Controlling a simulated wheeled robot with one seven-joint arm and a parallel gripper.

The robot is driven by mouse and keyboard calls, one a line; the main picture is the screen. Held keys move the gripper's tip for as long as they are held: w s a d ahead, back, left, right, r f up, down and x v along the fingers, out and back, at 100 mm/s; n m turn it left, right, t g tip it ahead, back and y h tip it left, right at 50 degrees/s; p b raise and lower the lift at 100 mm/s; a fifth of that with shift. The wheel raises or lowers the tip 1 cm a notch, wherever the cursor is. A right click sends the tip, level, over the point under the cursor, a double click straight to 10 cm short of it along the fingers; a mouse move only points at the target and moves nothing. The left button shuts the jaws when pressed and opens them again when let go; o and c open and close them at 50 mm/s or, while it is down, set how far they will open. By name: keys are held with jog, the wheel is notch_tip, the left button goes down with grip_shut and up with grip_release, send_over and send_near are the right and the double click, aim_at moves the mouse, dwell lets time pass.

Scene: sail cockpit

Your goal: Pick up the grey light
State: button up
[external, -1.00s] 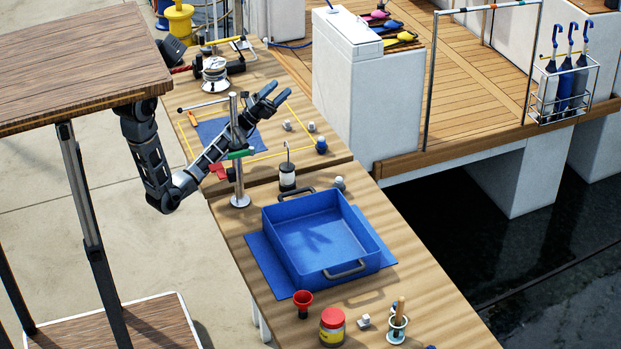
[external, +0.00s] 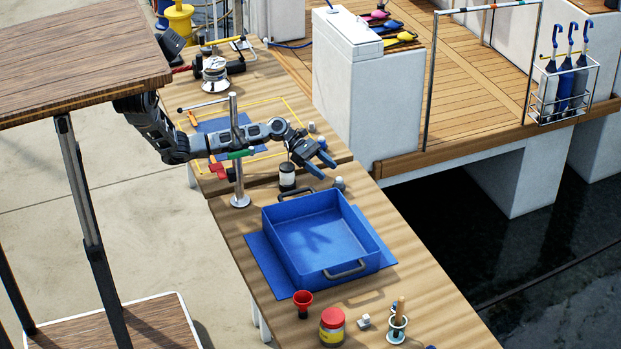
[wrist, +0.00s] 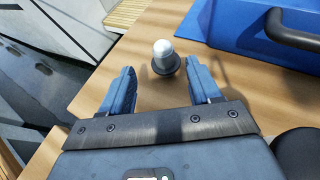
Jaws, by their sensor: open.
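The grey light (external: 339,184) is a small upright piece with a pale domed top and a darker round base. It stands on the wooden table close to the far corner of the blue tray. In the wrist view the grey light (wrist: 164,58) is ahead of the fingertips, a little right of centre between them. My gripper (external: 323,159) is open and empty, above the table and just behind the light in the external view. In the wrist view the two blue fingers of my gripper (wrist: 160,80) are spread apart, with bare wood between them.
The blue tray (external: 288,213) with dark handles is close beside the light. A metal post (external: 239,185) rises near my forearm. The table's edge drops to dark water on the right.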

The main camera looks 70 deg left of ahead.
aim_at(336, 179)
jog(key=shift+p+x, duration=0.45)
jog(key=shift+x, duration=3.1)
jog(key=shift+s+d, duration=0.15)
jog(key=shift+s, duration=0.05)
jog(key=shift+r, duration=0.1)
jog(key=c, duration=1)
